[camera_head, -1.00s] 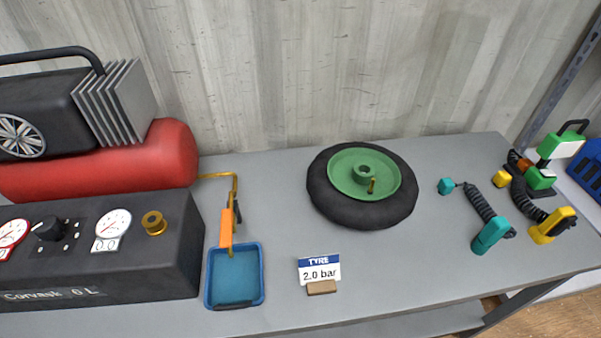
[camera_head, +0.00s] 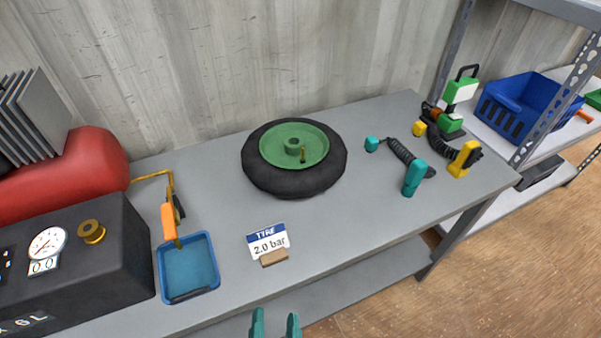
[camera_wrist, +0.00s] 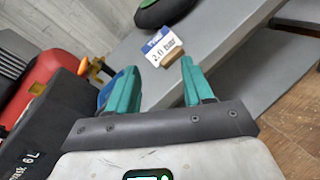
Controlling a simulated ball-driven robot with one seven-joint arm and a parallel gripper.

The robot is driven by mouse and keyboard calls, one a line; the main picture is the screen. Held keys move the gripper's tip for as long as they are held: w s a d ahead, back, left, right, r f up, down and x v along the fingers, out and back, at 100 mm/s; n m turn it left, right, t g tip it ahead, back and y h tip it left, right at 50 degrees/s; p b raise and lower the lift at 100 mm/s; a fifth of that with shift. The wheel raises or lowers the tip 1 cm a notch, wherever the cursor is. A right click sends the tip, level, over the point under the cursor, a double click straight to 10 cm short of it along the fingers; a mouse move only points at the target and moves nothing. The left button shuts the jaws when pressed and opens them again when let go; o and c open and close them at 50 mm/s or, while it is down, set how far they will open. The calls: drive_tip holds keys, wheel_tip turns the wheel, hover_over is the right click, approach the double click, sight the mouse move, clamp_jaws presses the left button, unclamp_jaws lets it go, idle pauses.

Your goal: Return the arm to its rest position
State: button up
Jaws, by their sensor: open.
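My gripper (camera_head: 275,325) shows at the bottom edge of the head view, in front of the bench's front edge. Only the tips of its two teal fingers are in that view. In the wrist view my gripper (camera_wrist: 157,90) has its fingers spread wide with nothing between them. Beyond the fingers stand the small sign reading "TYRE 2.0 bar" (camera_wrist: 152,45) and the grey bench top (camera_wrist: 225,25). The rest of my arm is hidden in the head view.
The grey bench (camera_head: 350,220) carries a black tyre on a green wheel (camera_head: 258,176), a blue tray (camera_head: 190,265), an orange-handled tool (camera_head: 168,221), a compressor (camera_head: 70,265), teal (camera_head: 414,178) and yellow (camera_head: 463,159) corded tools. A shelf with a blue crate (camera_head: 515,108) stands right. Floor (camera_head: 480,270) is clear.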

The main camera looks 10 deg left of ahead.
drive_tip(key=w+d+f+m+g+h, duration=0.2)
drive_tip(key=d+f+m+g+h, duration=0.2)
drive_tip(key=d+m, duration=0.65)
drive_tip(key=w+d+f+m+g+h, duration=0.3)
drive_tip(key=d+m, duration=0.4)
drive_tip(key=d, duration=0.6)
drive_tip(key=s+d+f+m+g+y, duration=0.2)
drive_tip(key=s+d+f+m+g, duration=0.1)
drive_tip(key=m, duration=0.5)
drive_tip(key=s+d+f+m+g+y, duration=0.1)
drive_tip(key=s+d+f+m+g, duration=0.3)
drive_tip(key=s+d+m, duration=0.3)
drive_tip(key=s+m+g, duration=0.1)
drive_tip(key=s, duration=0.2)
drive_tip(key=shift+s+y, duration=0.2)
drive_tip(key=shift+y, duration=0.2)
drive_tip(key=shift+c, duration=0.8)
